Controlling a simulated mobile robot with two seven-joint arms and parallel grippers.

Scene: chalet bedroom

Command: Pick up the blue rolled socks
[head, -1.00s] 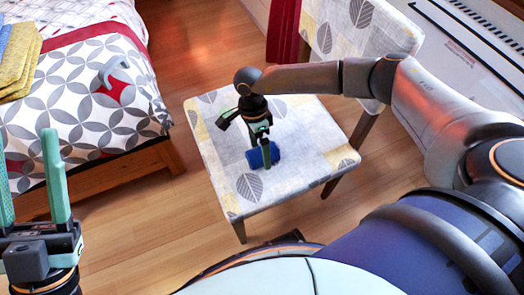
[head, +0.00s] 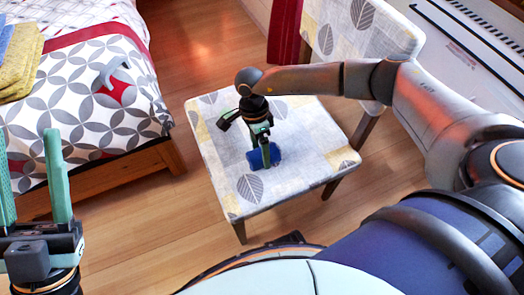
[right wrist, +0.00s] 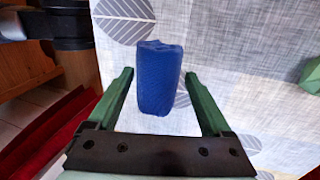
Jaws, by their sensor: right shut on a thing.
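The blue rolled socks (head: 255,161) are a short blue roll at the chair seat (head: 225,185), near its middle. My right gripper (head: 264,153) comes down on them from above, shut on them. In the right wrist view the socks (right wrist: 160,80) stand between the two green fingers (right wrist: 158,75), over the pale patterned fabric. I cannot tell whether they still touch the seat. My left gripper (head: 32,178) is at the lower left of the head view, its two green fingers wide apart and empty.
A bed (head: 85,115) with a patterned cover stands at the left, with a grey curved object (head: 110,72) and folded yellow cloth (head: 22,65) on it. The chair's backrest (head: 360,35) rises behind the seat. Wooden floor (head: 205,60) lies open between bed and chair.

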